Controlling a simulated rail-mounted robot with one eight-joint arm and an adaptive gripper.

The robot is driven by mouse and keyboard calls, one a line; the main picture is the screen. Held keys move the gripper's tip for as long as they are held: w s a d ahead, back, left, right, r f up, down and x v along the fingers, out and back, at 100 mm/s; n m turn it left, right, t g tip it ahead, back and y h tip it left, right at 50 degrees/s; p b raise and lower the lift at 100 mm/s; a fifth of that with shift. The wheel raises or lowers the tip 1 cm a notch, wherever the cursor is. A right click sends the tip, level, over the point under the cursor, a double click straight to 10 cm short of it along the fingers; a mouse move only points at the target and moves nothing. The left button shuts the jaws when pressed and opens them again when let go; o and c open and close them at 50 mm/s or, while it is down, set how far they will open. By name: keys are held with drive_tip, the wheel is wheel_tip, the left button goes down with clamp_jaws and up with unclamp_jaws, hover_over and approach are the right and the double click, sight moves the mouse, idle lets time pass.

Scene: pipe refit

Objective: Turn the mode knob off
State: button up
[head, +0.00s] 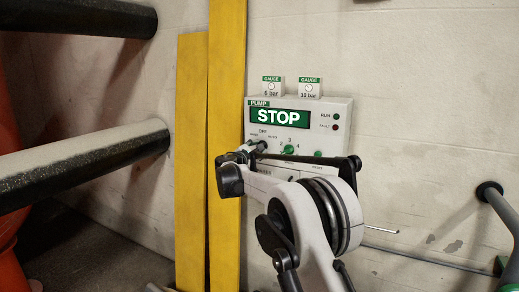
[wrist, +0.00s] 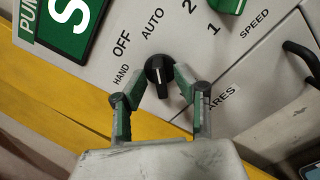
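The mode knob (wrist: 159,70) is a black round knob with a raised grip bar and a white mark. It sits on the white pump panel (wrist: 262,72), beside the labels HAND, OFF and AUTO. Its bar lines up roughly with AUTO in the wrist view. My gripper (wrist: 157,77) is open, with a green-padded finger on each side of the knob. The right fingertip is close to the knob; I cannot tell whether it touches. In the head view my gripper (head: 248,152) is at the panel's lower left, and partly hides the knob.
The panel's display (head: 293,117) reads STOP. A green speed knob (head: 288,149) is right of the mode knob. Two gauges, 6 bar (head: 272,86) and 10 bar (head: 309,87), stand on top. Yellow posts (head: 227,140) and dark pipes (head: 85,157) are at the left.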

drive_tip(key=v, duration=1.1)
